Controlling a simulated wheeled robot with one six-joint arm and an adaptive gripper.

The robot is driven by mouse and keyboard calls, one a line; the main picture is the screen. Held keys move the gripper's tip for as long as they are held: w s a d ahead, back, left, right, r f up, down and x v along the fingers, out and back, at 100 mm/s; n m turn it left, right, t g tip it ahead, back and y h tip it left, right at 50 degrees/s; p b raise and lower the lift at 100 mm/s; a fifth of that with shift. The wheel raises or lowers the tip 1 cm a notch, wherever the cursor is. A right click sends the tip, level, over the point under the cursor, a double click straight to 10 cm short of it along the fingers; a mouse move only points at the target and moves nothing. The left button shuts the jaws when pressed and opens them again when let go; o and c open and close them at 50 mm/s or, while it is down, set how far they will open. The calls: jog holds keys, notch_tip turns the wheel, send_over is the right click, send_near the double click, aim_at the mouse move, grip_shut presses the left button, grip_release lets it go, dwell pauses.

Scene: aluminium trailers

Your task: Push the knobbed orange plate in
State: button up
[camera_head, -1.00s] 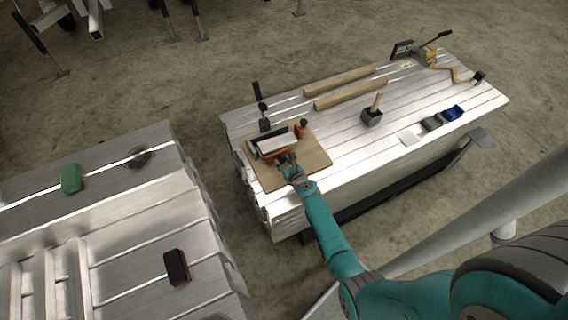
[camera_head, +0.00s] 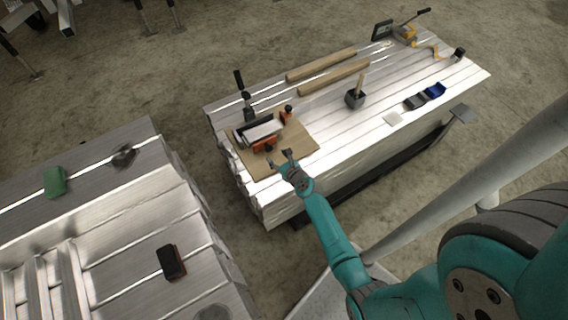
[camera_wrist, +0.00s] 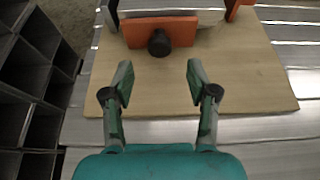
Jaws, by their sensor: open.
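The orange plate (camera_wrist: 178,31) with a round dark knob (camera_wrist: 159,43) stands upright at the near side of a boxy fixture, at the top of the wrist view. It also shows in the head view (camera_head: 264,145), on the wooden board (camera_head: 301,145). My gripper (camera_wrist: 156,80) is open and empty over the board. Its two fingers are spread apart, short of the plate, with the knob ahead of the gap between them. In the head view my gripper (camera_head: 283,158) is just on the near side of the plate, apart from it. How far in the plate sits cannot be told.
A second orange piece (camera_head: 287,113) and a black-handled clamp (camera_head: 246,100) stand by the fixture. Two wooden bars (camera_head: 325,70), a dark pot with a stick (camera_head: 355,97) and a blue piece (camera_head: 435,90) are farther right. A black-and-orange block (camera_head: 171,262) lies on the left trailer.

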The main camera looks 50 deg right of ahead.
jog(key=shift+v, duration=2.7)
jog(key=shift+c, duration=0.3)
jog(key=c, duration=0.4)
jog(key=shift+s+a, duration=0.25)
jog(key=shift+s, duration=0.15)
jog(key=c, duration=0.4)
jog(key=shift+s+a+g, duration=0.2)
jog(key=shift+s+g, duration=0.05)
jog(key=shift+s, duration=0.3)
jog(key=shift+s+a+g, duration=0.25)
jog(key=shift+s, duration=0.25)
grip_shut()
send_near(269, 151)
jog(key=x, duration=0.3)
jog(key=f+x, duration=0.1)
jog(key=x, duration=0.1)
jog(key=shift+s+d, duration=0.1)
jog(key=shift+w+d, duration=0.2)
jog(key=shift+w, duration=0.55)
